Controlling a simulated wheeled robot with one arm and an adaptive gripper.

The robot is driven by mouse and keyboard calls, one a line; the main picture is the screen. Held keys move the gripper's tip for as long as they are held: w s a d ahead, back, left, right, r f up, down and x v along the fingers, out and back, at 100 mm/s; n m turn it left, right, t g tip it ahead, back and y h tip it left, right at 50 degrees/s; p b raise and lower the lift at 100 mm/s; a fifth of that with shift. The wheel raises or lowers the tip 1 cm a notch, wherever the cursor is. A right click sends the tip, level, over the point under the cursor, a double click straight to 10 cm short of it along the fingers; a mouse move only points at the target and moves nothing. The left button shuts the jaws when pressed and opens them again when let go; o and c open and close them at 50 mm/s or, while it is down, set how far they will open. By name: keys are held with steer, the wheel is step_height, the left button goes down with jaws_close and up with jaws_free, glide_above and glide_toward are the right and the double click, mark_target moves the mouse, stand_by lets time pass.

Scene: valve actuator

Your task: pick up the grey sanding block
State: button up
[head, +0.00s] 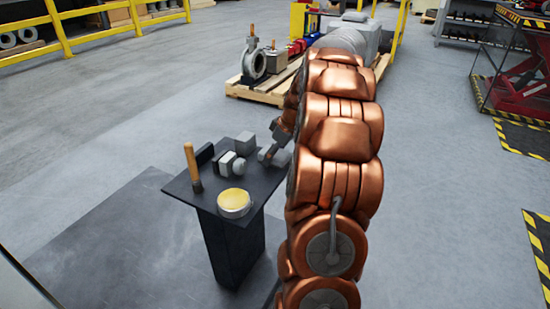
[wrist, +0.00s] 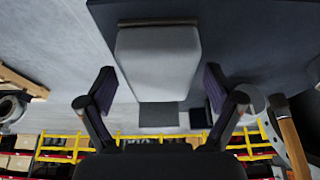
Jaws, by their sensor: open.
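The grey sanding block (wrist: 158,62) fills the upper middle of the wrist view, with a thin brownish strip along its top edge in the picture. My gripper (wrist: 158,88) is open, with one dark-padded finger on each side of the block and visible gaps between. It holds nothing. In the head view my copper arm reaches to the right side of the small dark table (head: 257,192). Several small grey items crowd together there, and I cannot tell clearly which is the sanding block.
A wooden-handled brush (head: 192,165) stands at the table's left and a yellow-topped tin (head: 234,204) at its front. A dark block (head: 205,154) and a grey block (head: 246,143) sit at the back. A pallet (head: 262,92) with valve parts lies beyond.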

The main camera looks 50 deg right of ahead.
steer(key=shift+c, duration=0.4)
steer(key=c, duration=1.3)
steer(key=shift+o, duration=0.2)
steer(key=shift+r+p, duration=0.75)
steer(key=shift+r, duration=1.15)
steer(key=shift+s+a+f, duration=0.1)
steer(key=shift+s+a, duration=0.1)
steer(key=s+a+r+p, duration=0.1)
steer(key=s+a+p, duration=0.1)
steer(key=s+a, duration=0.7)
steer(key=a, duration=0.3)
steer(key=shift+s+r, duration=0.2)
steer(key=shift+s, duration=0.15)
